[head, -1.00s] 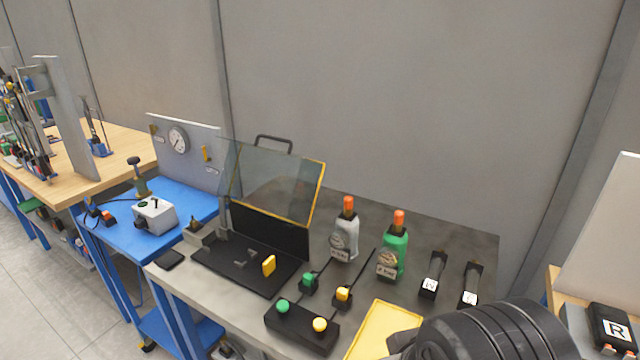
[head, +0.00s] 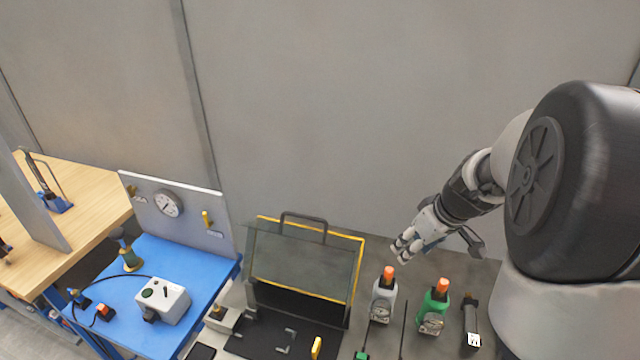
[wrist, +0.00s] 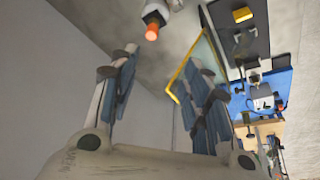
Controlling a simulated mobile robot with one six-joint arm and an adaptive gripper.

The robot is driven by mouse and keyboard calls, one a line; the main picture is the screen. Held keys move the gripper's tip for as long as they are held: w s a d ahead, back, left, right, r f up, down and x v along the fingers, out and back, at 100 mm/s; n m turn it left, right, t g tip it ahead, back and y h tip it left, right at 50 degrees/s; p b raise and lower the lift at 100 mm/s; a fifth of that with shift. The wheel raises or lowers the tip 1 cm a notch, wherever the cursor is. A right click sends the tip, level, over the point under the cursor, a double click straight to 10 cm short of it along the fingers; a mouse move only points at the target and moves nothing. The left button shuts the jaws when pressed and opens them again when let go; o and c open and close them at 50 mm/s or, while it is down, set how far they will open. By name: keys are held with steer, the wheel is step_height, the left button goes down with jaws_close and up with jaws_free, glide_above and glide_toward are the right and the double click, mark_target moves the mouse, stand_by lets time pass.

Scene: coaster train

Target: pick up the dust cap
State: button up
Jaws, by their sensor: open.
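I cannot tell for sure which thing is the dust cap; no part in view is clearly marked as one. My gripper (head: 402,250) is open and empty, in the air above the back of the grey bench, behind the bottles. In the wrist view my gripper (wrist: 160,75) has its fingers spread, with an orange bottle tip (wrist: 152,32) beyond them.
A grey bottle (head: 382,302) and a green bottle (head: 433,312) stand below my gripper. A clear guard with a yellow edge (head: 362,262) stands to their left. A grey box (head: 172,300) and a gauge panel (head: 180,208) are on the blue bench. The wall is behind.

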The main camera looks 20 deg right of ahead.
glide_above(390, 270)
steer(key=s, duration=0.3)
step_height(390, 270, down, 11)
steer(key=shift+d+b+x, duration=0.15)
steer(key=shift+b+x, duration=0.1)
steer(key=shift+x, duration=1.3)
steer(key=shift+d+b+x, duration=0.1)
steer(key=shift+b+x, duration=0.15)
steer(key=shift+x, duration=1.3)
steer(key=shift+w+r, duration=0.1)
steer(key=shift+w, duration=0.05)
steer(key=shift+c, duration=0.3)
steer(key=c, duration=0.8)
steer(key=shift+r, duration=0.1)
steer(key=shift+c, duration=0.2)
